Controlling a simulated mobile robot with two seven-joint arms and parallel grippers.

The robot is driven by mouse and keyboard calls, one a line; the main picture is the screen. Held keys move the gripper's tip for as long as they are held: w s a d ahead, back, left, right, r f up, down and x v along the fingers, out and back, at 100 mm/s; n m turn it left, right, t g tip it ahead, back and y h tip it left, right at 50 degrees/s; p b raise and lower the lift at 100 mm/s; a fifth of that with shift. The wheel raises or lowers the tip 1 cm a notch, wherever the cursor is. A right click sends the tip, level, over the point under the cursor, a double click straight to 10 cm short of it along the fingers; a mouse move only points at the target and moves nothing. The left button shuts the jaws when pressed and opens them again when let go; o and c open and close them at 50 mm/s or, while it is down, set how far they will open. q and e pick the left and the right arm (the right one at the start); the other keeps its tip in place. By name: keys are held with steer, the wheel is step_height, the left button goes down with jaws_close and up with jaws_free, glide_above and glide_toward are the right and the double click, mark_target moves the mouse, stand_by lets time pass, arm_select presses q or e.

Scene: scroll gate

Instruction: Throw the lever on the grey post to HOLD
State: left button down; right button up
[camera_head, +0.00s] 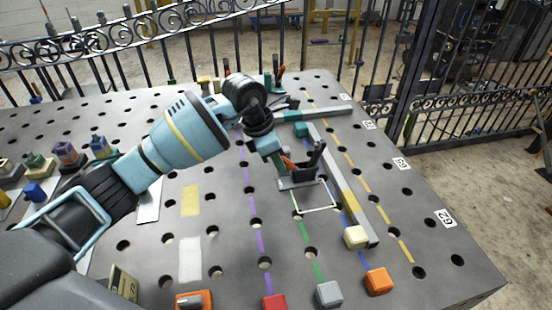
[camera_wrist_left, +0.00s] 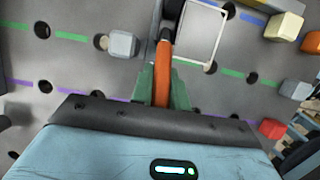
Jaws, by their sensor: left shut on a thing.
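The lever (camera_wrist_left: 162,78) is an orange handle with a dark end, seen between green fingertips in the left wrist view. My left gripper (camera_wrist_left: 162,88) is shut on it. In the head view my left gripper (camera_head: 279,161) reaches down from the upper left to the lever (camera_head: 288,164). The lever is at a dark upright bracket (camera_head: 318,160) on a grey base plate (camera_head: 297,183), beside a white outlined square (camera_head: 318,198). My gripper partly hides the lever. I cannot read any HOLD mark or tell the lever's setting. My right gripper is not in view.
A long grey rail (camera_head: 352,190) lies to the right, with a cream block (camera_head: 355,237) at its near end. Red (camera_head: 274,303), grey (camera_head: 329,294) and orange (camera_head: 378,281) blocks stand in front. Iron fencing (camera_head: 100,38) borders the perforated table's far side.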

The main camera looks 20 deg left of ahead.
mark_target(289, 161)
arm_select(q)
steer(key=shift+w+d+r+g+y+p, duration=0.2)
steer(key=shift+d+r+g+y+p, duration=0.1)
steer(key=shift+r+y, duration=0.25)
steer(key=shift+w+d+r+y, duration=0.15)
steer(key=shift+r+y, duration=0.05)
steer(key=shift+y, duration=0.05)
steer(key=shift+w+d+g, duration=0.15)
steer(key=shift+d+g, duration=0.05)
steer(key=shift+g, duration=0.2)
steer(key=shift+w+d+r+y, duration=0.1)
steer(key=shift+d+y, duration=0.05)
steer(key=shift+y, duration=0.45)
steer(key=shift+w+d+r+g+y+b, duration=0.1)
steer(key=shift+w+d+g+y+b, duration=0.3)
steer(key=shift+g+y, duration=0.3)
steer(key=shift+d+r+g+y+b, duration=0.1)
steer(key=shift+d+g+y+b, duration=0.2)
steer(key=shift+y+b, duration=0.1)
steer(key=shift+w+r, duration=0.1)
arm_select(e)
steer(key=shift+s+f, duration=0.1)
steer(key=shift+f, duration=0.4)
